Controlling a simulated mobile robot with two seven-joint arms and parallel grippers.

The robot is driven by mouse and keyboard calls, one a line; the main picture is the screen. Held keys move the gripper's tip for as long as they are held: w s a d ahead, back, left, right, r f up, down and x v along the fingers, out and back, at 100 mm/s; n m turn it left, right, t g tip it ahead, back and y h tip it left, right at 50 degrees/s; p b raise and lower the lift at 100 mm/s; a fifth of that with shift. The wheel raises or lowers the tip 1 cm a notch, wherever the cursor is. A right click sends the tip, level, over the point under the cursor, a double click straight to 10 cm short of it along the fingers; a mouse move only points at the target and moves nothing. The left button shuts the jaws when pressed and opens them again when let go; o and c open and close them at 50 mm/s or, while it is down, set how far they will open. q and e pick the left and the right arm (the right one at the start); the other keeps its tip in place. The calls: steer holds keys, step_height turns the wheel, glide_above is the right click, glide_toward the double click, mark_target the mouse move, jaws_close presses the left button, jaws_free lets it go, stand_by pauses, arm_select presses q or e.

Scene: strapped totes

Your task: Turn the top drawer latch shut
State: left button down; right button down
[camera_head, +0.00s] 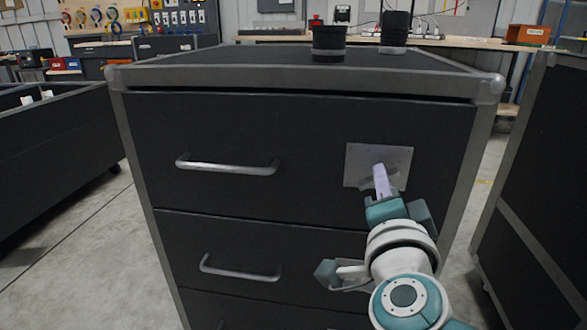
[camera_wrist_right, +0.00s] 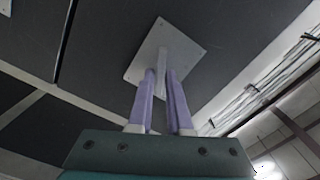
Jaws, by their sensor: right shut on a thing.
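The top drawer (camera_head: 225,130) is a dark panel with a silver bar handle (camera_head: 228,166), and its face sits level in the cabinet front. Its latch is a square metal plate (camera_head: 358,158) at the drawer's right side. My right gripper (camera_head: 380,172) is at the plate, its pale purple fingers pointing into it and covering much of the latch lever. In the right wrist view, the fingers (camera_wrist_right: 163,82) are shut on the narrow latch lever (camera_wrist_right: 162,60), which stands out from the plate (camera_wrist_right: 138,68). My left gripper is out of view.
A second drawer with its own handle (camera_head: 240,268) is below. Two black cylindrical items (camera_head: 329,42) (camera_head: 394,30) stand on the cabinet top (camera_head: 250,68). Dark cabinets flank it at left (camera_head: 50,135) and right (camera_head: 545,170), with floor between.

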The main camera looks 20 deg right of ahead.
steer(key=shift+f+m+b, duration=0.15)
steer(key=shift+m+b, duration=0.15)
steer(key=shift+m, duration=1.1)
steer(key=shift+f+m+b, duration=0.1)
steer(key=shift+m+b, duration=0.15)
steer(key=shift+m, duration=1.15)
steer(key=c, duration=1)
jaws_free()
steer(key=shift+o, duration=0.2)
steer(key=shift+r, duration=0.1)
